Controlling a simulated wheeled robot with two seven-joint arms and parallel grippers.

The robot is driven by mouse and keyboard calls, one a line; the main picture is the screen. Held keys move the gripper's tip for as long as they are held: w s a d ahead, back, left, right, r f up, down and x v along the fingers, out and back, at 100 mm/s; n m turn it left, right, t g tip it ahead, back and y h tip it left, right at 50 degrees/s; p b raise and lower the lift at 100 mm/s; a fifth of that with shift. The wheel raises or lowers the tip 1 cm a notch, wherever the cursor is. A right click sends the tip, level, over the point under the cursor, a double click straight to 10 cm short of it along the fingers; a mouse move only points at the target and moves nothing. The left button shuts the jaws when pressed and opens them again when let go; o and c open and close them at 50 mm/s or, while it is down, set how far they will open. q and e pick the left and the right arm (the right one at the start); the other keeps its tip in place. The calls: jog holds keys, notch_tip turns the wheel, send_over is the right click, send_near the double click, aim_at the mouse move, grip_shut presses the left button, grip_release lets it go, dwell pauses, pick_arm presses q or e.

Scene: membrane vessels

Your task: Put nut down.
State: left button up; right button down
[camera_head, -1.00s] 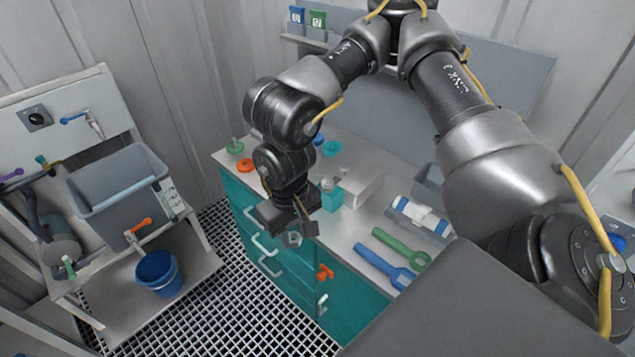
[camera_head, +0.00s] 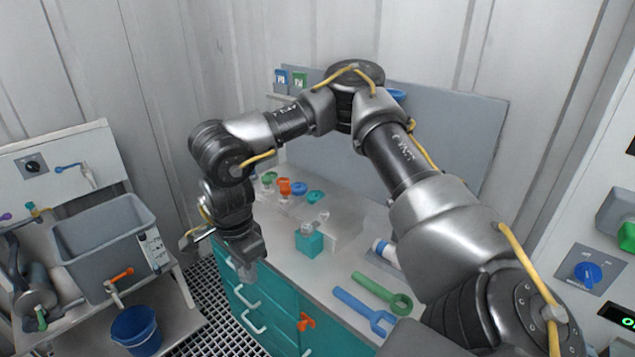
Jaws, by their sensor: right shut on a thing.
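My right gripper (camera_head: 246,264) hangs over the front left edge of the teal-fronted bench (camera_head: 345,270), jaws pointing down. It is shut on the nut, which is hardly to be made out between the dark fingers. A teal block (camera_head: 309,240) with a small grey piece on top stands on the bench to the right of the gripper, apart from it. My left gripper is not in view.
Green, orange, blue and teal pieces (camera_head: 285,187) stand at the back left of the bench. A green wrench (camera_head: 380,293) and a blue wrench (camera_head: 362,310) lie at the front right. A grey tub (camera_head: 100,245) and blue bucket (camera_head: 137,328) are at left.

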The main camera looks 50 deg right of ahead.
jog(key=w+d+m+b, duration=0.2)
jog(key=w+d+m, duration=0.1)
jog(key=m, duration=1.8)
send_over(278, 247)
jog(key=f, duration=0.9)
jog(key=shift+s+a+f, duration=0.1)
jog(key=shift+a, duration=0.2)
jog(key=shift+d+f, duration=0.4)
jog(key=shift+f, duration=0.25)
notch_tip(278, 247, down, 2)
jog(key=shift+f+p, duration=0.15)
jog(key=shift+p, duration=0.35)
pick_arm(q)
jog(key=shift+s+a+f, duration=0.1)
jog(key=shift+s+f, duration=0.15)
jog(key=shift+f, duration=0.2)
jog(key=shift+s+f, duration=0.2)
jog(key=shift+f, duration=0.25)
pick_arm(e)
jog(key=shift+f, duration=0.25)
